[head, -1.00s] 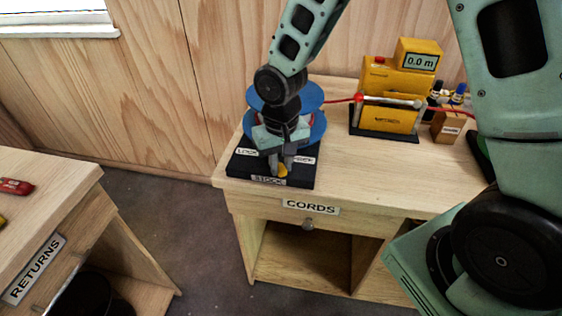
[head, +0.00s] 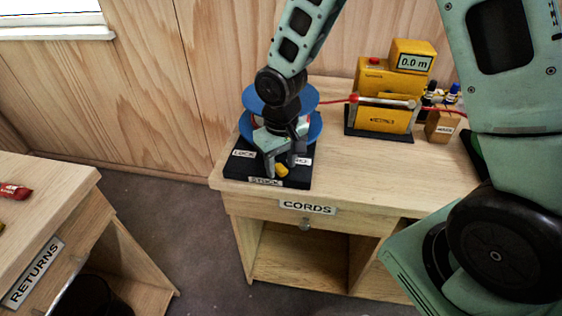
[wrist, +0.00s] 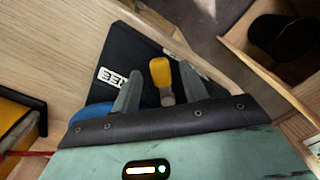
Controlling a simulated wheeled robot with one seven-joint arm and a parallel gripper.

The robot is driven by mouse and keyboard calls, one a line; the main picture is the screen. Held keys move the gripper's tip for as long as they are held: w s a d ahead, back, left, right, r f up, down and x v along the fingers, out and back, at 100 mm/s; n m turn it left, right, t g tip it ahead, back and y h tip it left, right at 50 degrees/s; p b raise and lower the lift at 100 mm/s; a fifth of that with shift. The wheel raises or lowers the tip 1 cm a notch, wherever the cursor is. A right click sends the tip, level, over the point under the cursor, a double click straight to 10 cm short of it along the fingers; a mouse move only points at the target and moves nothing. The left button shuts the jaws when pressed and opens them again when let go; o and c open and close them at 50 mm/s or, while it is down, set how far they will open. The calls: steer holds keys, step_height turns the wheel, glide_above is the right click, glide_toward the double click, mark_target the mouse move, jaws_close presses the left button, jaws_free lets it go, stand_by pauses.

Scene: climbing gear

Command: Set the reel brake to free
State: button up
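The reel (head: 313,95), with blue discs, stands on a black base (head: 225,172) on the CORDS desk. The base has a LOCK label (head: 243,154) on the left and a partly covered FREE label (head: 301,161) on the right. The yellow-tipped brake lever (head: 282,170) points to the base's front, between the labels. My gripper (head: 280,166) is low over the base, fingers apart. The FREE label (wrist: 112,78) is beyond the left finger. Contact with the lever cannot be told.
A yellow meter (head: 385,95) reading 0.0 m stands right of the reel, with a red cord (head: 335,101) between them. A small brown box (head: 440,126) with bottles is further right. The RETURNS desk (head: 60,185) is at the left, across a floor gap.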

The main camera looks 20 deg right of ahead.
mark_target(281, 167)
steer(key=shift+r, duration=0.1)
step_height(281, 167, up, 17)
stand_by(0.5)
steer(key=shift+r, duration=0.1)
steer(key=s+a+f+n, duration=0.1)
steer(key=s+a+n, duration=0.2)
steer(key=s, duration=0.7)
steer(key=s+a+f+n, duration=0.2)
steer(key=s+a, duration=0.2)
steer(key=s, duration=0.6)
steer(key=shift+s+a+f+n+y, duration=0.25)
steer(key=shift+s+n+y, duration=0.05)
steer(key=shift+s+n, duration=0.1)
